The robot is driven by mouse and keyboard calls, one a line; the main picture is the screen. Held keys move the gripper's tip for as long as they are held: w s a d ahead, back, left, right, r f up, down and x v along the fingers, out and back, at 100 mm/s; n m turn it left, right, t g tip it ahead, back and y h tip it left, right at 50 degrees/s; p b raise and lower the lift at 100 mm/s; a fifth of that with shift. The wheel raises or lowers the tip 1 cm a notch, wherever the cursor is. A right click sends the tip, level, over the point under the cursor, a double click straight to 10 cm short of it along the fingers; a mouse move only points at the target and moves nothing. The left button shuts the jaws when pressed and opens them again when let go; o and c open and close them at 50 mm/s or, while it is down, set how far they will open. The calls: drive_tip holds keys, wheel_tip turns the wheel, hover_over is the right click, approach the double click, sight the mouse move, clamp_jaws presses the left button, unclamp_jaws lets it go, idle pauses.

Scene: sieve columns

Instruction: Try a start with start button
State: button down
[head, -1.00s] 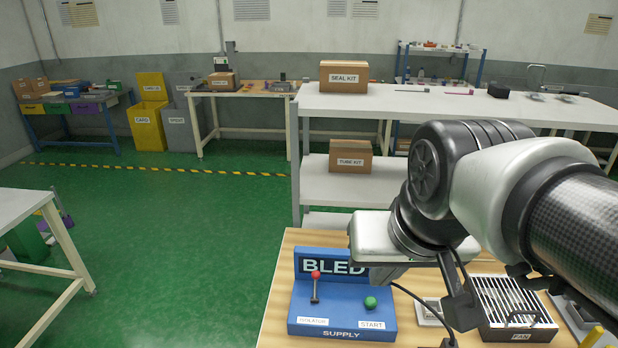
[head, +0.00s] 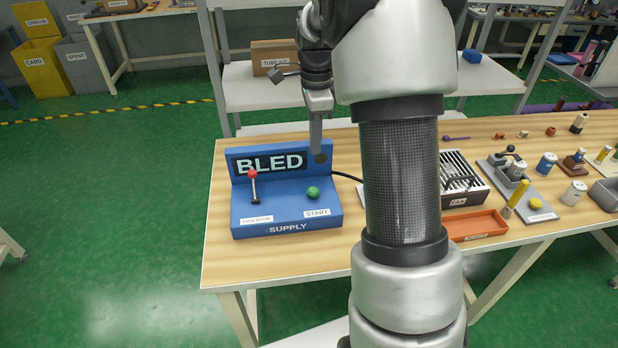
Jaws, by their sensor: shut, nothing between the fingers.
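The blue supply box (head: 285,212) stands on the near left part of the wooden bench. Its back panel carries a display (head: 268,162) reading BLED. The green start button (head: 313,192) sits on the right of its top face, above a START label. A lever with a red knob (head: 252,175), labelled ISOLATOR, stands on the left, upright. My gripper (head: 319,156) points down in front of the right end of the back panel, above and behind the green button. It is shut and empty, and looks apart from the button.
A black cable runs from the box behind my arm. Right of my arm are a FAN unit (head: 462,180), an orange tray (head: 474,225), a grey fixture (head: 517,188) and several small jars. My arm hides the bench's middle. The bench (head: 270,262) is clear in front of the box.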

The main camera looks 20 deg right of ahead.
sight(314, 193)
wheel_tip(314, 193, down, 14)
drive_tip(key=shift+b, duration=0.8)
